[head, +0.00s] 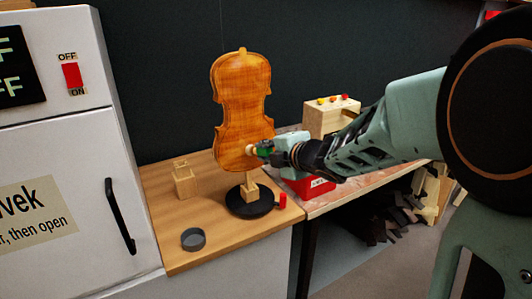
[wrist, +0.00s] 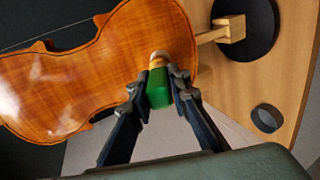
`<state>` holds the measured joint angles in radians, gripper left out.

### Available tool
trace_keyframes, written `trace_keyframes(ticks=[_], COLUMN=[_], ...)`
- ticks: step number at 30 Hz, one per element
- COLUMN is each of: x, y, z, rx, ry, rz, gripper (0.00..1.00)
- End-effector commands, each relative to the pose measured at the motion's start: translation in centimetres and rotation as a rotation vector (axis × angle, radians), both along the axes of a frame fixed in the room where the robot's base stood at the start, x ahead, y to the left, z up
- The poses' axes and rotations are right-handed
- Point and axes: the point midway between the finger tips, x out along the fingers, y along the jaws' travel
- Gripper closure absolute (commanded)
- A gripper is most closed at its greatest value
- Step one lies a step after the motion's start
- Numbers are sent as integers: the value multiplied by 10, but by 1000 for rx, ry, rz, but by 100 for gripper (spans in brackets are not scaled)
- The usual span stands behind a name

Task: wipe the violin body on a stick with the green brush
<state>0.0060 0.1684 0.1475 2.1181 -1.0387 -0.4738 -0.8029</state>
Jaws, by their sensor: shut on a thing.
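The violin body (head: 241,95) stands upright on a stick over a round black base (head: 250,201); it also fills the upper left of the wrist view (wrist: 95,65). My gripper (head: 266,150) is at the lower right part of the violin body. It is shut on the green brush (wrist: 158,88), whose pale end points at the violin's lower part. In the wrist view the brush end appears to meet the violin's surface, but I cannot tell whether it touches. The brush is mostly hidden by my gripper in the head view.
A white cabinet (head: 55,130) stands at left. A wooden box (head: 328,118) with coloured knobs is behind my arm.

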Motion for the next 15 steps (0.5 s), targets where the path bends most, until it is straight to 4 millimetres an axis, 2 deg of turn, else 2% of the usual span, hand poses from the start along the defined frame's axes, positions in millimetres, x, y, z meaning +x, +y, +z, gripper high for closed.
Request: trace_keyframes(ticks=[6,15], x=[2,3], y=[1,2], z=[24,34], rx=[0,2], ry=[-1,-2], rz=[-1,0], gripper=[100,100])
